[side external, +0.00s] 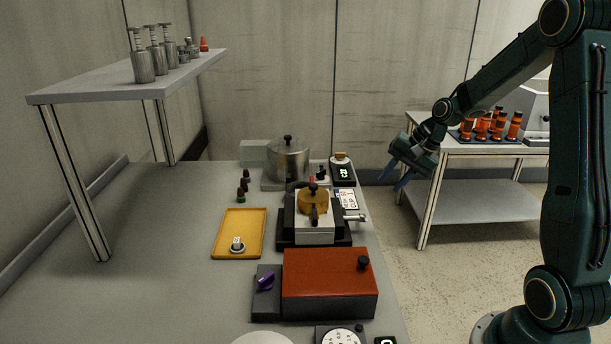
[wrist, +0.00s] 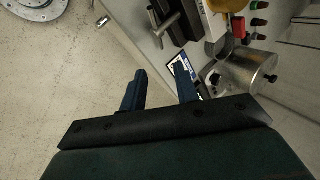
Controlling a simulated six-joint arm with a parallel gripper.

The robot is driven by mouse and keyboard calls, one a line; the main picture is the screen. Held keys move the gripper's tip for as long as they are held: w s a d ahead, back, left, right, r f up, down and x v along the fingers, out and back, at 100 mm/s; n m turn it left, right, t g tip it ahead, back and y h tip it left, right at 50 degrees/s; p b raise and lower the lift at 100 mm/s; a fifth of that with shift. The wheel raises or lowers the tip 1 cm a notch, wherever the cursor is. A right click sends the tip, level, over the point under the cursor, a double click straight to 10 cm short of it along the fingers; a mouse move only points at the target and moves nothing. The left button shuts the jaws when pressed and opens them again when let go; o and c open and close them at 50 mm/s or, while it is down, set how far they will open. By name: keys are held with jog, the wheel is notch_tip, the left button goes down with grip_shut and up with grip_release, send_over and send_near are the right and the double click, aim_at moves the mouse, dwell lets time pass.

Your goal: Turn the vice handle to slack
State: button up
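The vice (side external: 316,232) stands near the bench's right edge, a pale block on a black base. A yellow round part (side external: 312,201) with a dark lever and a red piece on top sits in it. The metal vice handle (side external: 356,217) sticks out on the right side; in the wrist view the T-shaped handle (wrist: 165,26) shows near the top. My gripper (side external: 394,181) hangs off the bench's right side, above and right of the handle, apart from it. In the wrist view my gripper (wrist: 160,72) has its blue fingers spread, with nothing between them.
A steel pot (side external: 288,160) and a small display unit (side external: 342,173) stand behind the vice. A red-topped box (side external: 329,286) stands in front, a yellow tray (side external: 257,222) to the left. A side table (side external: 470,198) with orange-topped containers is behind my gripper.

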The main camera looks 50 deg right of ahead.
aim_at(362, 218)
jog(key=shift+x, duration=6.9)
grip_shut()
